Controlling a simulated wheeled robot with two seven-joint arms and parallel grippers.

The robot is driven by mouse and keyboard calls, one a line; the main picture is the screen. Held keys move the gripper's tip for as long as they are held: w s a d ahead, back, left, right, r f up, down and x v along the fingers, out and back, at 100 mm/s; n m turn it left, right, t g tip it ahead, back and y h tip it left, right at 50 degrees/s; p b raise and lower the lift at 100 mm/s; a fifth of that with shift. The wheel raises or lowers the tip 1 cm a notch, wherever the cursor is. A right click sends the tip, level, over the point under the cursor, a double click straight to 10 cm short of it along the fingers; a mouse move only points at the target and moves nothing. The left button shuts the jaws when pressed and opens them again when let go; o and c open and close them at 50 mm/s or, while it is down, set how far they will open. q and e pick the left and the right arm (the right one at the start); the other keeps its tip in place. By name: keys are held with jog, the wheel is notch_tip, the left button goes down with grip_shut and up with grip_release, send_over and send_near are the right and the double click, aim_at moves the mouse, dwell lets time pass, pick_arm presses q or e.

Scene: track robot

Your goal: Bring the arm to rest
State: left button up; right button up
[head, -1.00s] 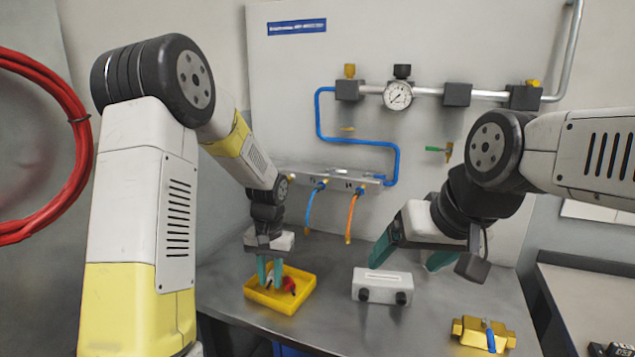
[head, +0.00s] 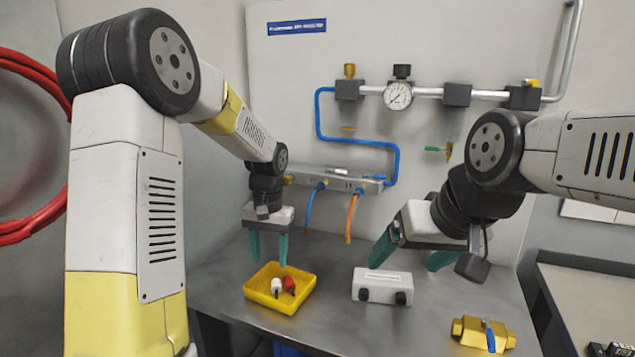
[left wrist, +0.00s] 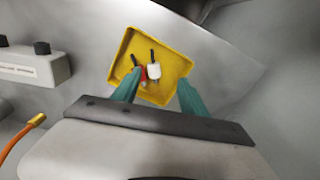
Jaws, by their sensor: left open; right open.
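My left gripper (head: 268,249) is open and empty, with its teal fingers pointing down above the yellow tray (head: 262,300). In the left wrist view the gripper (left wrist: 158,92) has its fingers spread apart over the tray (left wrist: 180,62). A white piece (head: 277,287) and a red piece (head: 289,285) lie in the tray. The white piece also shows in the left wrist view (left wrist: 154,71), with the red piece beside it, partly hidden. My right gripper (head: 412,258) is open and empty, behind and above a white box on the bench.
The white box (head: 382,286) with two dark knobs stands mid-bench. A brass valve (head: 470,333) with a blue handle lies at the front right. Blue (head: 314,206) and orange (head: 351,217) hoses hang from a manifold at the back panel, near my left gripper.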

pick_arm(q)
jog(key=s+a+r+t+h, duration=0.1)
jog(key=s+r+t, duration=0.2)
jog(key=s+r, duration=0.4)
jog(key=s+a+r+n+t+h, duration=0.1)
jog(key=s+r+t, duration=0.2)
jog(key=s+r, duration=0.4)
jog(key=s, duration=0.8)
jog(key=shift+a+n+h, duration=0.25)
jog(key=shift+n+h, duration=0.05)
